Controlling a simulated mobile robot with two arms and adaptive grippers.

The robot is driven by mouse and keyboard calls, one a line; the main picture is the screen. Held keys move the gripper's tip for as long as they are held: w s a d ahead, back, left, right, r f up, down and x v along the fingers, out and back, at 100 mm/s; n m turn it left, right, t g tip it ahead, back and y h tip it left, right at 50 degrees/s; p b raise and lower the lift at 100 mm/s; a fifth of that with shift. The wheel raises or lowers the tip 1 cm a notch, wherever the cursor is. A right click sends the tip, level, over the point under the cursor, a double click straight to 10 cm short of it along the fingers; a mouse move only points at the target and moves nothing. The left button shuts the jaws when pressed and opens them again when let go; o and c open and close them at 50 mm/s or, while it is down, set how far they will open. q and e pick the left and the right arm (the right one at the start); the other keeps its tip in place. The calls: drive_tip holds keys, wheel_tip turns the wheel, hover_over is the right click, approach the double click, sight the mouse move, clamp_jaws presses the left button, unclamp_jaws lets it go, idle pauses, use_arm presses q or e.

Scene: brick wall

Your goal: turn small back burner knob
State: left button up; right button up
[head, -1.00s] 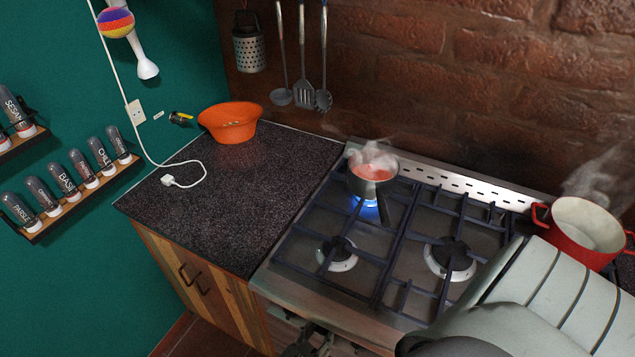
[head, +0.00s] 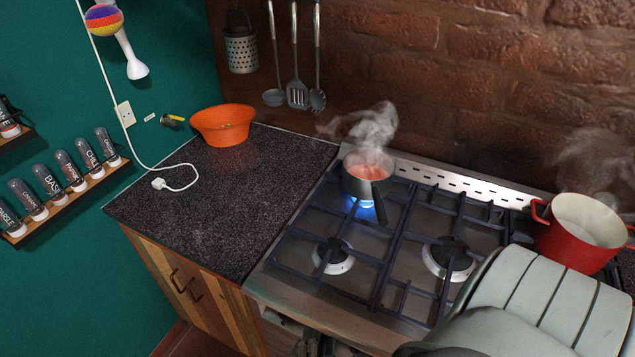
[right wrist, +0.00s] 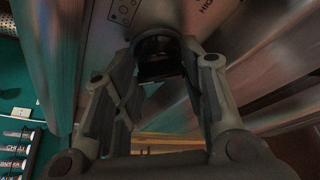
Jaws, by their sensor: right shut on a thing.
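A dark round knob (right wrist: 158,50) shows on the stove's metal front panel in the right wrist view. My right gripper (right wrist: 162,66) is shut on it, with one finger on each side. In the head view my right gripper (head: 312,344) is partly seen at the bottom edge, below the stove front, and the knob cannot be made out there. The back left burner (head: 365,204) has a blue flame under a small saucepan (head: 366,178) with red contents and steam. My left gripper is in neither view.
A red pot (head: 580,228) steams at the right of the stove. The front burners (head: 333,256) are bare and show no flame. An orange bowl (head: 222,124) and a white plug (head: 160,183) lie on the dark counter (head: 215,200). Utensils hang on the brick wall.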

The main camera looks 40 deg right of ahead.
drive_tip(key=shift+s+f+m+t+h+b, duration=0.15)
drive_tip(key=shift+m+t+b, duration=0.35)
drive_tip(key=shift+m+b, duration=0.85)
drive_tip(key=shift+w+f+m+t+h+b, duration=0.2)
drive_tip(key=shift+m+t+b, duration=0.5)
drive_tip(key=shift+b, duration=1.2)
drive_tip(key=shift+s+f+m+t+h+b, duration=0.1)
drive_tip(key=shift+s+m+t+h+b, duration=0.15)
drive_tip(key=shift+m+b, duration=1.2)
drive_tip(key=shift+r, duration=0.1)
drive_tip(key=o, duration=1)
drive_tip(key=v, duration=0.8)
